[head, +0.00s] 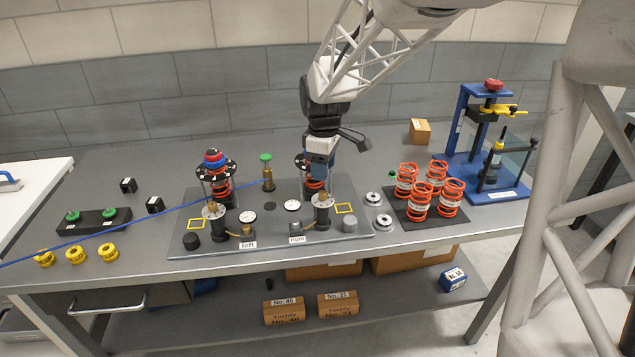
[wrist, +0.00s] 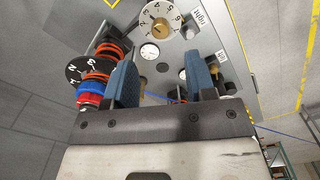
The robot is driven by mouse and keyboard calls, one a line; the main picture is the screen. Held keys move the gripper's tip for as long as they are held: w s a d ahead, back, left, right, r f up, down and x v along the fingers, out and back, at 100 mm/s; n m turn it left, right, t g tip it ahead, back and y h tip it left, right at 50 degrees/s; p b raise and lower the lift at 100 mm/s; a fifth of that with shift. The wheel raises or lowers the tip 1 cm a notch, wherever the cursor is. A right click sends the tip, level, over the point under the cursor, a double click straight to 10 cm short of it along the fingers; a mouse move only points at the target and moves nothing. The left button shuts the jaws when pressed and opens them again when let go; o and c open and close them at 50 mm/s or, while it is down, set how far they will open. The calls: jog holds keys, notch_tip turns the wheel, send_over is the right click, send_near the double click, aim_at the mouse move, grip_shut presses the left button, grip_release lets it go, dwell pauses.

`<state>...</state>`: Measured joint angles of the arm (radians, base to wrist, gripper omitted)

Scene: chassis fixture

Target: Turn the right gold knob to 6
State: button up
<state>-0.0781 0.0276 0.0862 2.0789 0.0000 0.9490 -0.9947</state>
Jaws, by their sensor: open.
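The right gold knob (head: 323,197) sits on a dark post in front of the right spring tower (head: 305,183). In the wrist view the right knob (wrist: 160,24) is at the top, in the middle of a white numbered dial (wrist: 146,18) beside the "right" label. Digits including 4, 5 and 6 show; I cannot tell which one the knob points at. My gripper (head: 318,178) is just above and behind this knob and partly hides the right tower. In the wrist view my gripper (wrist: 162,72) has its two blue fingers apart, with nothing held and the knob beyond the tips.
The left tower (head: 217,180) and left gold knob (head: 213,210) stand on the same grey plate (head: 190,250). A valve with a green top (head: 265,158) stands between the towers. Orange springs (head: 436,175) and a blue press (head: 480,140) are at the right.

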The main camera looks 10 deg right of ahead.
aim_at(323, 192)
jog(key=shift+f, duration=3.9)
jog(key=c, duration=0.9)
